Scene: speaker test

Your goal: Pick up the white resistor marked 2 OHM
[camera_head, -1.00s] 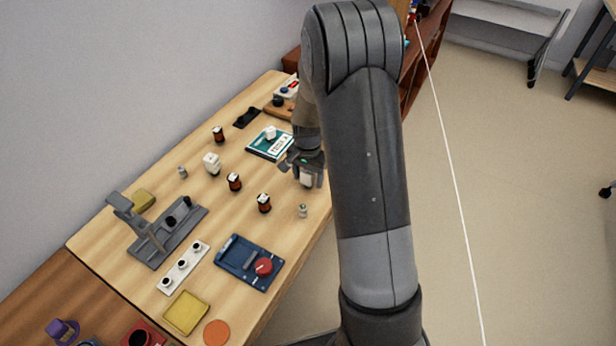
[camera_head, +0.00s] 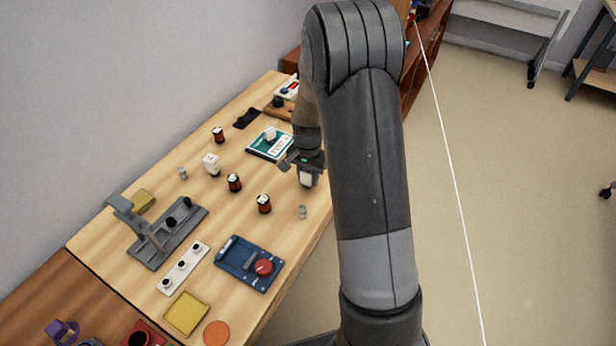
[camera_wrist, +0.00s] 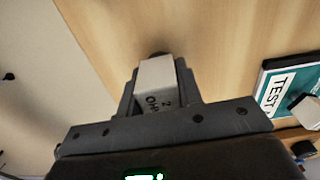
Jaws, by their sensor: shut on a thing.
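The white resistor (camera_wrist: 157,82) is a pale block with "2 OHM" lettered on its face in the wrist view. It sits between the two fingers of my gripper (camera_wrist: 158,90), which is shut on it. In the head view my gripper (camera_head: 306,172) is over the right edge of the wooden table, with the white resistor (camera_head: 306,180) showing between its fingers. Part of the arm hides the area just right of the gripper. I cannot tell exactly how far the resistor is above the table.
A teal "TEST" board (camera_head: 258,151) with a white block lies behind the gripper. A small grey cylinder (camera_head: 303,212) stands near the table's right edge. A blue device (camera_head: 235,272) lies in front.

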